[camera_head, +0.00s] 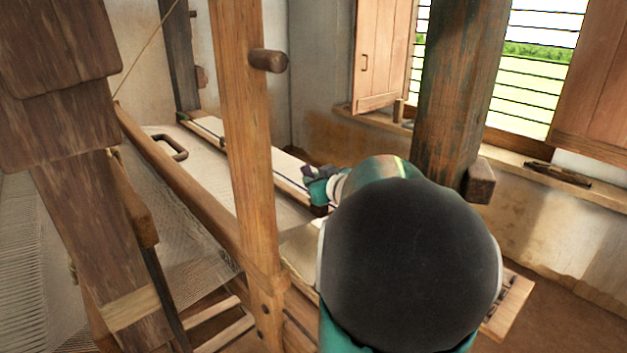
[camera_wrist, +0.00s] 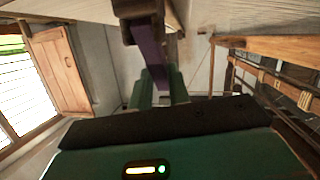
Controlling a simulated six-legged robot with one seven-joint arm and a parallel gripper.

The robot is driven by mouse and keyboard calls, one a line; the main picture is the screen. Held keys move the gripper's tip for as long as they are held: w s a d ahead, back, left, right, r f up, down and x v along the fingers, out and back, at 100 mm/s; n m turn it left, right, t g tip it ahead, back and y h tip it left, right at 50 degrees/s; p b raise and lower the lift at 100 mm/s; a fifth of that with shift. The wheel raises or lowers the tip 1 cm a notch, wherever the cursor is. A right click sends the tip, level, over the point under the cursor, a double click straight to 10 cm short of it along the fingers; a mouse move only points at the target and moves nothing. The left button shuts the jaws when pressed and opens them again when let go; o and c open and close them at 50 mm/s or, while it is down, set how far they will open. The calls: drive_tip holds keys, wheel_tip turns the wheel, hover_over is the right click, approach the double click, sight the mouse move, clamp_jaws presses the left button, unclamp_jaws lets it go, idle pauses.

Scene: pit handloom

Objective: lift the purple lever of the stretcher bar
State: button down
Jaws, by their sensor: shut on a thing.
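The purple lever (camera_wrist: 148,48) hangs down from above in the wrist view, its lower end between the green fingers of my gripper (camera_wrist: 162,88). My gripper is shut on it. In the head view my gripper (camera_head: 322,188) is at the right end of a long narrow wooden bar (camera_head: 263,175) lying across the pale cloth, which looks like the stretcher bar. A small dark purple part (camera_head: 309,170) shows beside the fingers there. My dark round arm joint hides what lies behind and below it.
A wooden loom post (camera_head: 247,130) with a peg (camera_head: 268,61) stands left of my arm. A thick dark pillar (camera_head: 455,90) stands behind it, with a wooden block (camera_head: 479,181) at its side. Loom threads (camera_head: 200,250) spread at left. A shuttered window (camera_head: 540,70) is at back right.

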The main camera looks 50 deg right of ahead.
drive_tip(key=shift+s, duration=0.1)
idle(0.4)
drive_tip(key=c, duration=1.3)
unclamp_jaws()
drive_tip(key=v, duration=1.3)
drive_tip(key=shift+s+a, duration=0.15)
drive_tip(key=shift+s, duration=0.2)
